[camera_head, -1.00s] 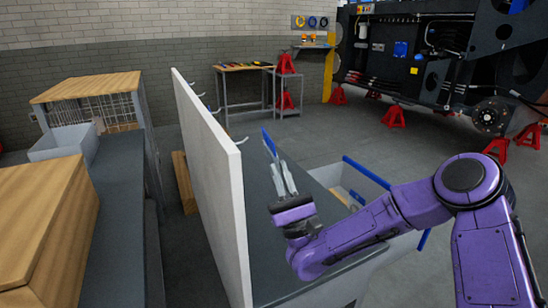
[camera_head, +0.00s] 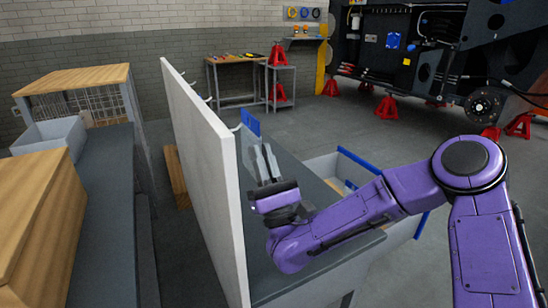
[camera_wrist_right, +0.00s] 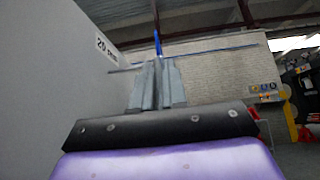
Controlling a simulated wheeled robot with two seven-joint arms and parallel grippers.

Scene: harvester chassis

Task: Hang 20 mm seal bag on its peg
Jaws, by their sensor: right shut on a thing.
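My right gripper (camera_head: 262,148) is shut on the blue seal bag (camera_head: 250,122), which sticks up beyond the fingertips close to the white peg panel (camera_head: 205,165). In the right wrist view the bag (camera_wrist_right: 157,42) shows as a thin blue strip above the grey fingers (camera_wrist_right: 157,85). A label reading "20 mm" (camera_wrist_right: 106,47) is on the panel there, with a thin rod-like peg (camera_wrist_right: 125,70) below it, level with the bag's lower part. In the head view a peg (camera_head: 235,128) shows just left of the bag. Contact between bag and peg cannot be told. My left gripper is out of view.
More pegs (camera_head: 210,99) stick out farther along the panel. A grey bench top (camera_head: 290,185) and a blue-rimmed bin (camera_head: 335,165) lie right of the panel. A shelf with a grey bin (camera_head: 50,135) and wooden boxes stands at left.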

